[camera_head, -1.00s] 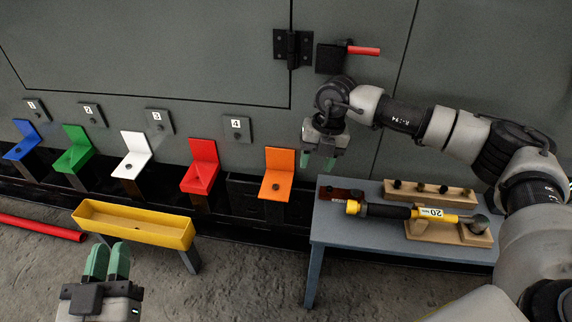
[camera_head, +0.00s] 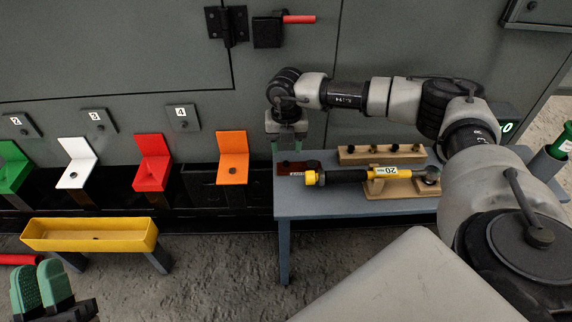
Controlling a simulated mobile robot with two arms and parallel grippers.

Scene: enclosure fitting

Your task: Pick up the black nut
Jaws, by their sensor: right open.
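A small black piece (camera_head: 286,163), which looks like the black nut, sits on a dark red block (camera_head: 298,170) at the left end of the blue-grey table (camera_head: 350,200). It is too small to make out its shape. My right gripper (camera_head: 287,147) points down above this block, its green-tipped fingers apart and nothing seen between them. It appears just above the black piece; I cannot tell if it touches. My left gripper (camera_head: 41,286) is low at the left, far from the table, its green pads close together and no object seen in it.
A wooden rack (camera_head: 382,156) with several black knobs stands behind a yellow-black tool (camera_head: 350,176) on a wooden stand. A yellow tray (camera_head: 90,236) and coloured holders, including an orange one (camera_head: 232,150), line the cabinet to the left. A green-topped item (camera_head: 563,140) is at far right.

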